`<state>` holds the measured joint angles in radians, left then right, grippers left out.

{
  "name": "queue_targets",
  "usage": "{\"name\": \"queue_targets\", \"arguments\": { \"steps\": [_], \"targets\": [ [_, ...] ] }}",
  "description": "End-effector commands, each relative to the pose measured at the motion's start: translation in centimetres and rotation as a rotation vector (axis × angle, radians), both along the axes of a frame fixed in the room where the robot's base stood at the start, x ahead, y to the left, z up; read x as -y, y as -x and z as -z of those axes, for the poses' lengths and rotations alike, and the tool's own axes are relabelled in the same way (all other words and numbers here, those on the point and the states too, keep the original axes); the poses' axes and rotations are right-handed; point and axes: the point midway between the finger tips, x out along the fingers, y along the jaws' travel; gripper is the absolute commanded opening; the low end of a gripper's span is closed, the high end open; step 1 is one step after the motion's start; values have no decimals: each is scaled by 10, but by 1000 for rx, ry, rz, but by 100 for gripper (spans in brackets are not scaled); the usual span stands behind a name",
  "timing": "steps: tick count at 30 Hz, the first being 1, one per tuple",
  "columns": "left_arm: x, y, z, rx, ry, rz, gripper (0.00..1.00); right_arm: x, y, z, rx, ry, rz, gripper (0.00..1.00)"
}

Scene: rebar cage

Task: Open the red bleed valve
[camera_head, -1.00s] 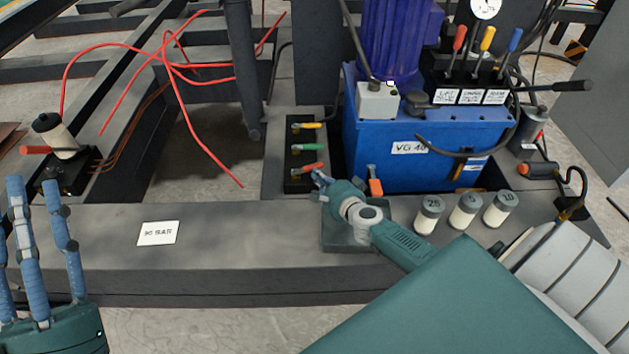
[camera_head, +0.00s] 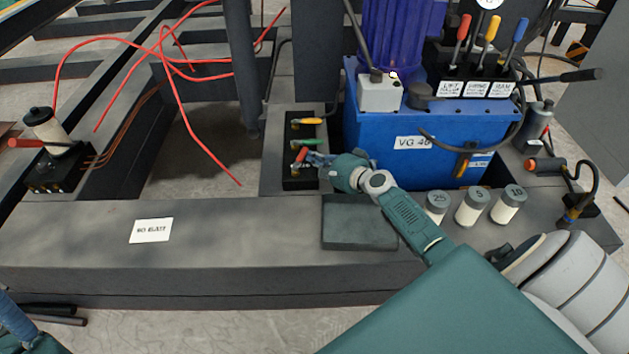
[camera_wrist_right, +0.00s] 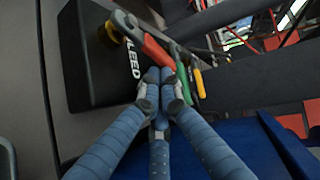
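The red bleed valve handle (camera_head: 300,156) is on the black valve block (camera_head: 297,184), below the green and yellow handles. It points up and slightly right in the head view, away from the line of the other two. In the right wrist view the red handle (camera_wrist_right: 158,52) lies just beyond my fingertips, beside the lettering "BLEED". My right gripper (camera_head: 312,158) has its blue fingers bunched together, tips beside or against the red handle; contact is not certain. The right wrist view shows the gripper (camera_wrist_right: 163,78) with nothing clearly between its fingers. My left gripper (camera_head: 15,322) is mostly cut off at the lower left.
The green handle (camera_head: 308,142) and yellow handle (camera_head: 311,121) sit close by. The blue power unit (camera_head: 375,140) stands right of the block. Several weight-like cylinders (camera_head: 472,207) and a dark pad (camera_head: 360,225) are near my right arm. A white label (camera_head: 151,231) lies on the beam.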

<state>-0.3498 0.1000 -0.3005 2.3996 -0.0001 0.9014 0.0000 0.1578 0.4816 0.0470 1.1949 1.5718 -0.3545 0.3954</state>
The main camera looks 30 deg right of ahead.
Motion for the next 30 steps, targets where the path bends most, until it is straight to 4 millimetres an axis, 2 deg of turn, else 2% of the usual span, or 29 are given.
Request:
{"name": "queue_targets", "arguments": {
  "steps": [13, 30],
  "targets": [
    [0, 0, 11, -2, -1, 0, 40, -4, -19, 0, 2, -1, 0, 0],
    [0, -1, 11, 2, -2, 0, 40, -5, -22, -1, 1, 0, 0, 0]
  ]
}}
